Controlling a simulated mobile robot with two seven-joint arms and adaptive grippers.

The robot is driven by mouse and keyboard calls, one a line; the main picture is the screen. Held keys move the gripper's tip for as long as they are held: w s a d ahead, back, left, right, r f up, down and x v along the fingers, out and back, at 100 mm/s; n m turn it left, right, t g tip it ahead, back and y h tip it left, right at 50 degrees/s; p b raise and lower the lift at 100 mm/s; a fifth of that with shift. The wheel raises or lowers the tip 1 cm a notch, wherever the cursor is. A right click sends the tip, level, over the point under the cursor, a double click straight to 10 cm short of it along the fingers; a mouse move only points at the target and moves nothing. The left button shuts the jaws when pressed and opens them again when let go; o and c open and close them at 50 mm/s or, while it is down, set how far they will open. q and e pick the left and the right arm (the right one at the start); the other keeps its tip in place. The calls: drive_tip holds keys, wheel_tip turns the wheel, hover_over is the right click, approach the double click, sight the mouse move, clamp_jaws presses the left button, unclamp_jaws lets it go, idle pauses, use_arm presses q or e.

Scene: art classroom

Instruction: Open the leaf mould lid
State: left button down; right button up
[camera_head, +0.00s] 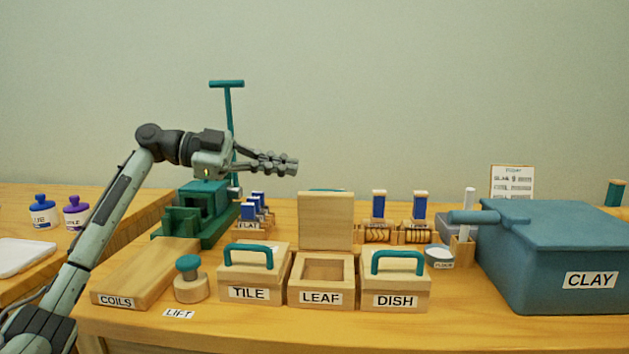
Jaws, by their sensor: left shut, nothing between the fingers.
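The leaf mould (321,298) is a pale wooden box labelled LEAF, standing between the tile and dish moulds. Its lid (325,222) stands upright at the back of the box, so the lid is open and the square hollow shows. A bit of teal handle shows above the lid's top edge; the rest is hidden behind it. My left gripper (287,165) is shut and empty, raised above and to the left of the lid, apart from it. My right gripper is not in view.
The tile mould (249,281) and dish mould (396,287) are shut, with teal handles. A green press (205,203) stands behind at the left. The clay bin (560,250) fills the right side. A wooden stamp (191,283) and coils board (146,280) are front left.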

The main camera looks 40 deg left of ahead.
sight(315, 192)
use_arm(q)
drive_tip(key=p+x, duration=0.1)
drive_tip(key=x, duration=0.4)
drive_tip(key=shift+w+d, duration=0.2)
drive_tip(key=shift+d, duration=0.1)
drive_tip(key=w+f, duration=0.1)
drive_tip(key=w+a+f, duration=0.1)
drive_tip(key=f, duration=0.1)
drive_tip(key=shift+a+f, duration=0.2)
drive_tip(key=shift+a, duration=0.05)
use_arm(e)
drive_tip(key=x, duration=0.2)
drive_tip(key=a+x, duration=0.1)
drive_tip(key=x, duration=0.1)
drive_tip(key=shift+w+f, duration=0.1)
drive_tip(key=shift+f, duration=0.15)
use_arm(q)
drive_tip(key=shift+w+p, duration=0.15)
drive_tip(key=shift+p, duration=0.2)
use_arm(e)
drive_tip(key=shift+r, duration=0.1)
